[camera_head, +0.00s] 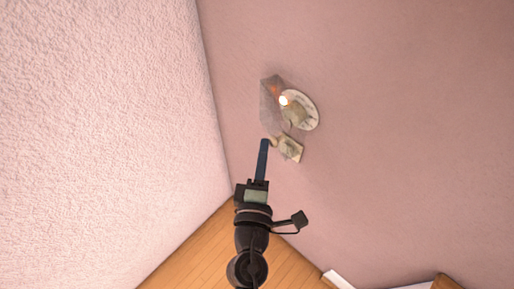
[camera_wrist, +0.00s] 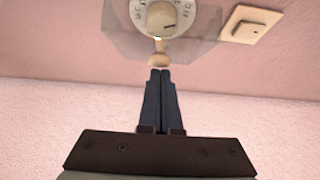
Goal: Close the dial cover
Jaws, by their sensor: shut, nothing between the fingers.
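A round cream dial (camera_head: 301,109) with a central knob is mounted on the pink wall. Its translucent grey cover (camera_head: 271,112) stands out from the wall to the left of the dial, so it looks open. In the wrist view the cover (camera_wrist: 121,42) overlaps the dial (camera_wrist: 163,16), and a small beige knob (camera_wrist: 158,60) sits at its edge. My gripper (camera_head: 265,142) is shut and empty, with its dark blue fingers pointing at the cover. In the wrist view the fingertips (camera_wrist: 160,73) are just short of the beige knob; I cannot tell whether they touch.
A small square cream plate (camera_head: 290,149) is on the wall below the dial, right of my fingertips. A pale textured wall (camera_head: 105,130) meets the pink wall at a corner on the left. Wooden floor (camera_head: 200,258) lies below. The pink wall to the right is bare.

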